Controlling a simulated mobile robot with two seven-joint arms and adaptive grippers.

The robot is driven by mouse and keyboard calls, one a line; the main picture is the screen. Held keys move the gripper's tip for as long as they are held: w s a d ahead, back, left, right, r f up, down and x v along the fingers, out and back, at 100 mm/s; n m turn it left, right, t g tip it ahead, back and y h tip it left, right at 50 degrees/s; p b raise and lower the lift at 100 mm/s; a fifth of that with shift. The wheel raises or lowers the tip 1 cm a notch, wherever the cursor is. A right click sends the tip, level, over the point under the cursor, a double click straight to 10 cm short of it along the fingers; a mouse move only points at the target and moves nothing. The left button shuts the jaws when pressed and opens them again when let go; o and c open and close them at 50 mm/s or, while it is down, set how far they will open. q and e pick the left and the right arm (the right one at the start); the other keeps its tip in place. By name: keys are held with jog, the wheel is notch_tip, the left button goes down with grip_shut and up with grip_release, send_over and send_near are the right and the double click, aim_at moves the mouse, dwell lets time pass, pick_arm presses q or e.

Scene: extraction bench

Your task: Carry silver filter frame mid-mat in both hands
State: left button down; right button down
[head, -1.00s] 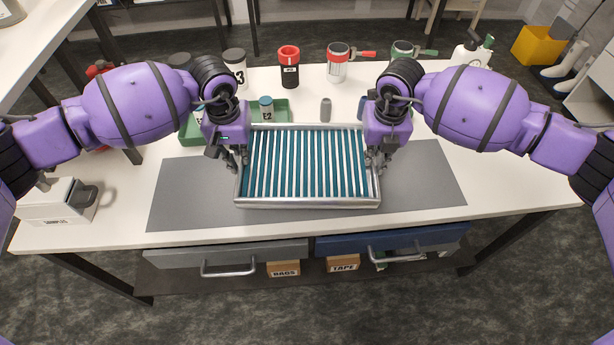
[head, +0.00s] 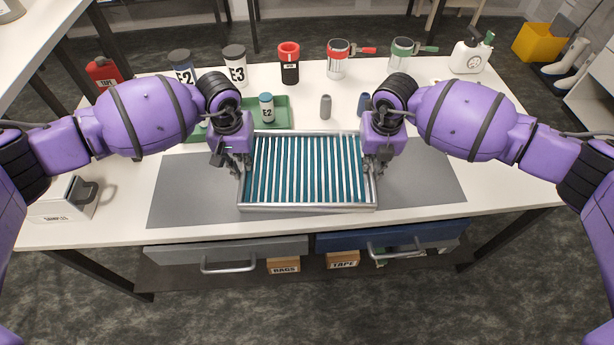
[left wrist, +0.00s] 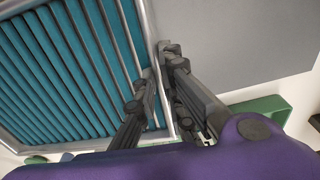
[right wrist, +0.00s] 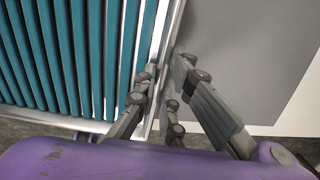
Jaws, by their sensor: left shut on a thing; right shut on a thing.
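The silver filter frame (head: 308,208), with teal pleats between pale bars, is level over the middle of the grey mat (head: 190,190). My left gripper (head: 241,166) is shut on its left side rail, and my right gripper (head: 371,166) on its right side rail. In the left wrist view, the fingers (left wrist: 155,75) straddle the silver rail. In the right wrist view, the fingers (right wrist: 162,88) also straddle the rail. I cannot tell whether the frame touches the mat or hangs just above it.
A green tray (head: 283,106) with a small E2 jar (head: 266,107) stands behind the frame. A grey cylinder (head: 326,107) and a blue one (head: 364,104) stand close behind it. Canisters and cups line the back. A white box (head: 66,200) is at left. The mat is bare on both sides.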

pick_arm(q)
jog(key=c, duration=2.3)
grip_release()
jog(key=shift+f, duration=0.15)
pick_arm(e)
jog(key=c, duration=2.3)
grip_release()
jog(key=shift+f, duration=0.2)
pick_arm(q)
jog(key=o, duration=0.5)
jog(key=shift+c, duration=0.2)
pick_arm(e)
jog(key=o, duration=0.5)
jog(key=shift+c, duration=0.2)
jog(key=shift+r, duration=0.35)
pick_arm(q)
notch_tip(320, 180, up, 12)
jog(key=s, duration=0.1)
jog(key=shift+s, duration=0.15)
pick_arm(e)
notch_tip(320, 180, up, 11)
jog(key=s, duration=0.1)
jog(key=shift+s+r, duration=0.15)
